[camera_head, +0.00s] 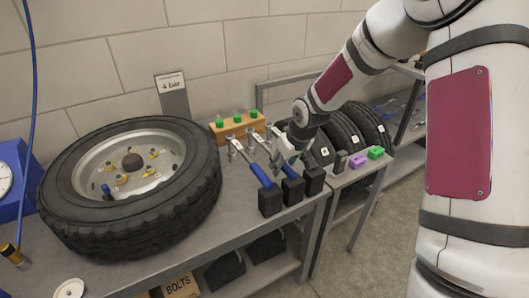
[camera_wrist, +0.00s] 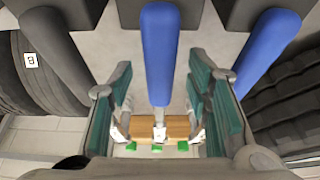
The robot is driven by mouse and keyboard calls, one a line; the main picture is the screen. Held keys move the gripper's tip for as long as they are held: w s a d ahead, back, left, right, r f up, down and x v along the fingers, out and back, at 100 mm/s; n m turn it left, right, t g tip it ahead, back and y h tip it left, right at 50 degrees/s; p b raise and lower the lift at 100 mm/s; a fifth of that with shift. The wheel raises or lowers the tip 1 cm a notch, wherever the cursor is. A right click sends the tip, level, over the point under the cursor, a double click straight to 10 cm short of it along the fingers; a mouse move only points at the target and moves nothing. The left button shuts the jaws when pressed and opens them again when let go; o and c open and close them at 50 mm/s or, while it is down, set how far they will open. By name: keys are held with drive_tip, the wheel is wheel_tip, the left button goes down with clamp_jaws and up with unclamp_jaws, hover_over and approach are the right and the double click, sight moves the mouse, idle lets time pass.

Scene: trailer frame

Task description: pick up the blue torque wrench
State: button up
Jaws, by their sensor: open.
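Two tools with blue handles rest with their handle ends by black holders on the bench. The left one (camera_head: 261,175) is clear of my gripper in the head view, and its handle also shows at the right in the wrist view (camera_wrist: 266,50). The middle blue handle (camera_wrist: 159,55) runs between my open fingers, with a gap on each side. In the head view my gripper (camera_head: 285,155) is over the middle tool and hides most of it. Which blue handle belongs to the torque wrench I cannot tell.
A large tyre on its wheel (camera_head: 130,185) lies to the left on the bench. Three black holders (camera_head: 270,201) line the front edge. A wooden block with green-topped pieces (camera_head: 237,126) stands behind. Upright tyres (camera_head: 345,130) and purple and green blocks (camera_head: 358,161) are to the right.

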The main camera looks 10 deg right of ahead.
drive_tip(key=shift+w+f, duration=0.15)
drive_tip(key=shift+f, duration=0.3)
clamp_jaws()
drive_tip(key=shift+r, duration=0.15)
